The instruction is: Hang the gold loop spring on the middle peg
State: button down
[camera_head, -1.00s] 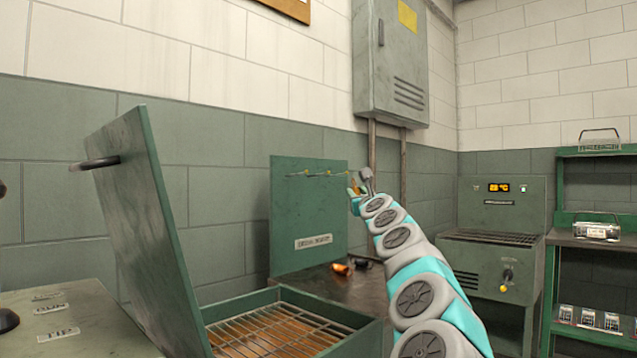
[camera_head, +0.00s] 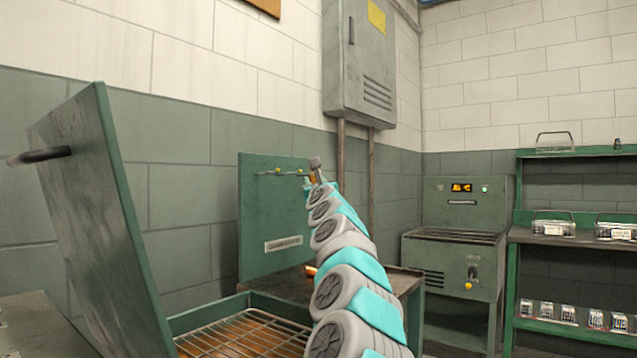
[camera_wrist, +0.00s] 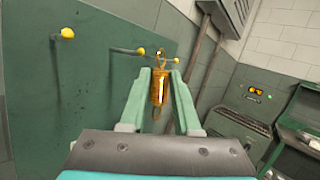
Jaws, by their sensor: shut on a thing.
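My gripper (camera_wrist: 160,76) is shut on the gold loop spring (camera_wrist: 157,90), which hangs upright between the two green fingers with its loop at the top. The green peg board (camera_wrist: 100,85) carries yellow-tipped pegs. The left peg (camera_wrist: 67,33) is well to the left of the spring. The middle peg (camera_wrist: 141,51) ends just left of the loop, and the right peg (camera_wrist: 176,60) ends just right of it. I cannot tell whether the loop touches a peg. In the head view my gripper (camera_head: 310,184) is at the board's right side; the spring is mostly hidden there.
A raised green lid (camera_head: 90,180) and an open box with a wire rack (camera_head: 235,335) stand at the left. A bench (camera_head: 285,288) lies below the board. A grey cabinet (camera_head: 357,60) hangs above, and a control machine (camera_head: 455,235) and shelves (camera_head: 560,240) are at the right.

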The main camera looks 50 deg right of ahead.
jog(key=w+p, duration=0.1)
jog(key=w, duration=0.6)
jog(key=shift+a+f+p, duration=0.3)
jog(key=shift+a+f, duration=0.05)
dwell(0.4)
jog(key=shift+f, duration=0.1)
dwell(0.6)
jog(key=c, duration=0.5)
grip_release()
jog(key=shift+c, duration=0.2)
jog(key=shift+s, duration=0.1)
jog(key=v, duration=0.7)
jog(key=shift+s+a, duration=0.2)
jog(key=shift+a, duration=0.05)
